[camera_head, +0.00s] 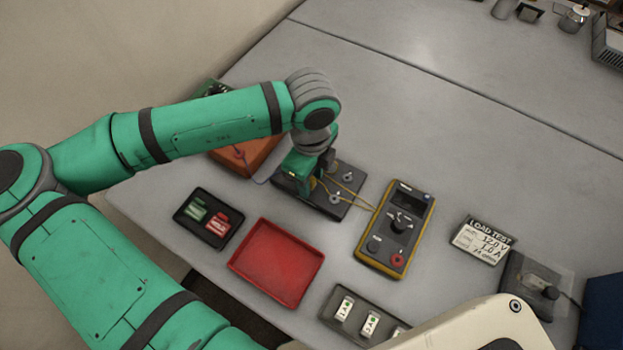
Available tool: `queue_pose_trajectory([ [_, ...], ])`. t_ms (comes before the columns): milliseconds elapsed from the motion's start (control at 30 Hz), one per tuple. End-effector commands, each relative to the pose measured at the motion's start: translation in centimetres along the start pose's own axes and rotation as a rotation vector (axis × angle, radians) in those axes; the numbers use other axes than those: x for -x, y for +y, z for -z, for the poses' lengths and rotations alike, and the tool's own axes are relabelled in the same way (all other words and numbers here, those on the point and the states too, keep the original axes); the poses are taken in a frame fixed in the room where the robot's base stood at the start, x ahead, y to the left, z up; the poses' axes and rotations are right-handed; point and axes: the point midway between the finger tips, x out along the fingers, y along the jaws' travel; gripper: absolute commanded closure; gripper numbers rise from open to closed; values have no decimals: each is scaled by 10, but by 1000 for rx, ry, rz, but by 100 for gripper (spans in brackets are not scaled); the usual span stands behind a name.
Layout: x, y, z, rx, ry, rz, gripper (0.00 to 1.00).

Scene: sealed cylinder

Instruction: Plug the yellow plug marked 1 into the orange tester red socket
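A handheld tester (416,196) with a yellow-orange rim lies face up right of centre. It has a dial, a red socket (397,260) at its lower right and a dark socket at its lower left. My gripper (312,192) points down over a dark block (337,208) with several round posts, left of the tester. My wrist hides part of the block and most of the fingertips. Yellow leads (352,194) run from beside my gripper toward the tester's left edge. The plug marked 1 cannot be made out, nor whether my fingers hold anything.
An orange box (262,153) with a blue lead is partly hidden behind my arm. A red tray (277,262), a black tray (186,216) with green and red pieces, a dark fuse tray (330,314) and a load-test card (482,241) stand around.

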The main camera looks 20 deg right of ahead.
Motion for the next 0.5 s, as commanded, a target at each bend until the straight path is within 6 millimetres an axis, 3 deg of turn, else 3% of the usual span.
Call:
queue_pose_trajectory([
  [167, 0, 0, 0, 0, 0, 1, 62],
  [300, 0, 0, 0, 0, 0, 1, 96],
  [333, 0, 0, 0, 0, 0, 1, 100],
  [500, 0, 0, 0, 0, -1, 1, 100],
])
